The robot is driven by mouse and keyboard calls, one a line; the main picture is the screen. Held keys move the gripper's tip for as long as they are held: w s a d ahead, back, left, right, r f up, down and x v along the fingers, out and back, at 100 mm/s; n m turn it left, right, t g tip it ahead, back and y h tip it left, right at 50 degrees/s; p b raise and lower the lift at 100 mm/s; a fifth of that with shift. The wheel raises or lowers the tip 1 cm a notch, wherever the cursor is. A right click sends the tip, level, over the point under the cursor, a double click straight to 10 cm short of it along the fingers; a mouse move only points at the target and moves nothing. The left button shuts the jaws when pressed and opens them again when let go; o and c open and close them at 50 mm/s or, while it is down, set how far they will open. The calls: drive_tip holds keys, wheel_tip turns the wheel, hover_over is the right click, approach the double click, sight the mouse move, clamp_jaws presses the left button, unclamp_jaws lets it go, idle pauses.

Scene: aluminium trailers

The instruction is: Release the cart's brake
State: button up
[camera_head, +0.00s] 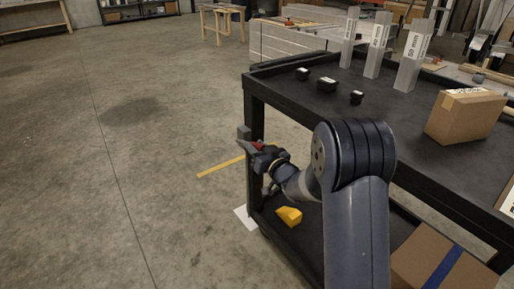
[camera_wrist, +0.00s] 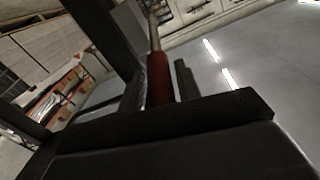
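The cart (camera_head: 425,165) is black, with a top deck and a lower shelf. The brake lever (camera_wrist: 158,78) has a red grip on a thin metal rod and stands close in front of my wrist camera. A bit of red, likely this grip, shows at the cart's near left corner post in the head view (camera_head: 258,145). My gripper (camera_head: 252,143) is at that post, below the deck's edge. In the wrist view, its dark fingers stand on either side of the red grip, with a gap visible on the right. The grip's lower end is hidden behind the gripper body.
On the deck stand a cardboard box (camera_head: 466,116), several grey upright profiles (camera_head: 413,58) and small black blocks (camera_head: 326,84). A yellow wedge (camera_head: 289,215) and a blue-taped box (camera_head: 445,262) are on the lower shelf. Floor at left is clear, with a yellow line (camera_head: 221,166).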

clamp_jaws()
drive_tip(key=shift+r+p, duration=0.15)
drive_tip(key=shift+p, duration=0.15)
drive_tip(key=r+p, duration=0.1)
drive_tip(key=p, duration=0.1)
drive_tip(key=g+p, duration=0.1)
drive_tip(key=shift+w+a+r+h+p, duration=0.15)
drive_tip(key=shift+w+r+h+p, duration=0.05)
drive_tip(key=shift+r+h+p, duration=0.15)
drive_tip(key=p, duration=0.2)
drive_tip(key=r+g+p, duration=0.1)
drive_tip(key=p, duration=0.2)
drive_tip(key=w+r+g+h+p, duration=0.1)
drive_tip(key=p, duration=0.2)
drive_tip(key=shift+a+r, duration=0.15)
drive_tip(key=shift+a, duration=0.2)
drive_tip(key=p, duration=0.3)
drive_tip(key=w+r+g+h+p, duration=0.1)
drive_tip(key=p, duration=0.3)
drive_tip(key=shift+a+r, duration=0.2)
drive_tip(key=shift+a, duration=0.15)
drive_tip(key=p, duration=0.2)
drive_tip(key=g+p, duration=0.1)
drive_tip(key=p, duration=0.1)
drive_tip(key=shift+w+a+r, duration=0.15)
drive_tip(key=shift+w+a, duration=0.05)
drive_tip(key=shift+w, duration=0.15)
drive_tip(key=shift+w+a+h+p, duration=0.15)
drive_tip(key=shift+h+p, duration=0.1)
drive_tip(key=shift+p, duration=0.45)
